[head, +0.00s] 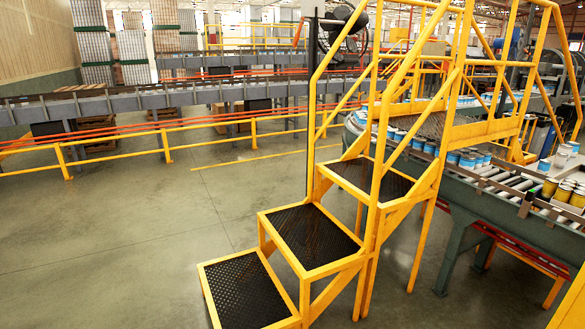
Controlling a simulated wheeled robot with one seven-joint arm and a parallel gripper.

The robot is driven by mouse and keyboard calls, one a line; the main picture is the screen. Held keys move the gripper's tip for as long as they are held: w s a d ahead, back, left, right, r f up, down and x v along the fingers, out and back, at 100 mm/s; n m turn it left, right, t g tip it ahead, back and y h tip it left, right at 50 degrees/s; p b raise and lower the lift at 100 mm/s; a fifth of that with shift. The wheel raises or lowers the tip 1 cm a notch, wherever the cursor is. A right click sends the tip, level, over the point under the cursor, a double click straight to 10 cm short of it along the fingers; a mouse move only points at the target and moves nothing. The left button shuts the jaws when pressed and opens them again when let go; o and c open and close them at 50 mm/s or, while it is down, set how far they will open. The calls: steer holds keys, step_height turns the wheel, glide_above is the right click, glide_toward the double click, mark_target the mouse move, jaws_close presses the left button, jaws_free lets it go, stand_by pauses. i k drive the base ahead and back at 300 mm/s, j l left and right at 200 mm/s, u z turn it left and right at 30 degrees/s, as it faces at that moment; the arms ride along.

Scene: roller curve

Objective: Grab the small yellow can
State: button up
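Small yellow cans with pale lids stand in a group at the right edge of the head view, on the roller conveyor (480,178). One yellow can (549,188) is at the left of that group, and another yellow can (578,199) is close to the picture edge. They are small and partly overlapping, so I cannot tell exactly how many there are. My gripper is not in view.
Yellow stairs (320,235) with black treads and handrails stand in front of the conveyor. Blue and white cans (468,160) line it. Yellow railing (165,145) and a grey conveyor (190,97) cross behind. Concrete floor (120,235) is clear at left.

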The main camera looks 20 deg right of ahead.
mark_target(550, 185)
steer(key=i+l+z, duration=0.25)
steer(key=z, duration=0.15)
steer(key=i+l+z, duration=0.1)
steer(key=i+z, duration=0.75)
steer(key=i+j+z, duration=0.15)
steer(key=i+z, duration=0.3)
steer(key=i+j+z, duration=0.2)
steer(key=z, duration=0.2)
steer(key=i+l+z, duration=0.1)
steer(key=i, duration=0.8)
steer(key=i+l+z, duration=0.1)
steer(key=i, duration=0.8)
steer(key=i+l+u, duration=0.1)
steer(key=i+u, duration=0.3)
steer(key=i+l+u, duration=0.4)
steer(key=i, duration=0.2)
steer(key=i+j, duration=0.05)
steer(key=j, duration=0.05)
